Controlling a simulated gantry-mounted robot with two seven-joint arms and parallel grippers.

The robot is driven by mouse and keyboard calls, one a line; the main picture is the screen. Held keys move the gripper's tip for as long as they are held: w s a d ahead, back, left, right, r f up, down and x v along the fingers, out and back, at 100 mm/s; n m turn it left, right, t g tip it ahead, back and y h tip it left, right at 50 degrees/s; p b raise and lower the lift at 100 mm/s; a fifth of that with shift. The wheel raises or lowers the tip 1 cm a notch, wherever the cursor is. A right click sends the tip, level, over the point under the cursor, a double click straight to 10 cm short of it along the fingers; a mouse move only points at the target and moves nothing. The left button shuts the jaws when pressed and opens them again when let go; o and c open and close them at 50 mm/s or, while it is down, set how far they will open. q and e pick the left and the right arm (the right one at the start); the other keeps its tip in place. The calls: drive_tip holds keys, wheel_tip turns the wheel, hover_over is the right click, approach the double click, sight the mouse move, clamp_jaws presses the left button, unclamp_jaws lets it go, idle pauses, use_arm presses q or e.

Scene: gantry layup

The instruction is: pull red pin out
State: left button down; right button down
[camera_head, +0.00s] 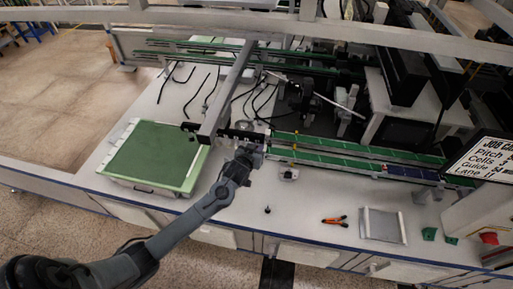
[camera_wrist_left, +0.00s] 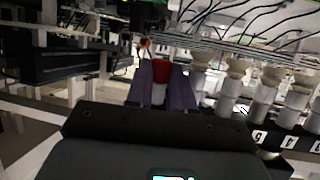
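The red pin (camera_wrist_left: 161,72) shows in the left wrist view as a red head on a pale body. It is between the two dark fingers of my left gripper (camera_wrist_left: 163,88); its red head fills the gap, and the fingers look closed on it. In the head view my left gripper (camera_head: 250,154) is at the right end of a dark bar (camera_head: 222,137) over the bench, and the red pin is hidden there. Several beige-topped white posts (camera_wrist_left: 266,92) stand in a row right of the gripper in the wrist view. My right gripper is not in view.
A green-topped tray (camera_head: 150,152) lies left of the gripper. Green rails (camera_head: 345,155) run to the right. Orange-handled pliers (camera_head: 335,221), a clear tray (camera_head: 383,226) and a small black piece (camera_head: 267,210) lie on the front bench. A grey beam (camera_head: 228,88) rises behind.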

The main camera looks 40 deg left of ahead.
use_arm(q)
drive_tip(key=c, duration=1.7)
unclamp_jaws()
clamp_jaws()
drive_tip(key=shift+f, duration=0.3)
drive_tip(key=shift+f+b, duration=0.5)
drive_tip(key=shift+f, duration=0.55)
drive_tip(key=shift+f, duration=0.3)
drive_tip(key=shift+f, duration=0.2)
wheel_tip(320, 180, down, 3)
drive_tip(key=shift+f+b, duration=0.1)
drive_tip(key=shift+b, duration=0.75)
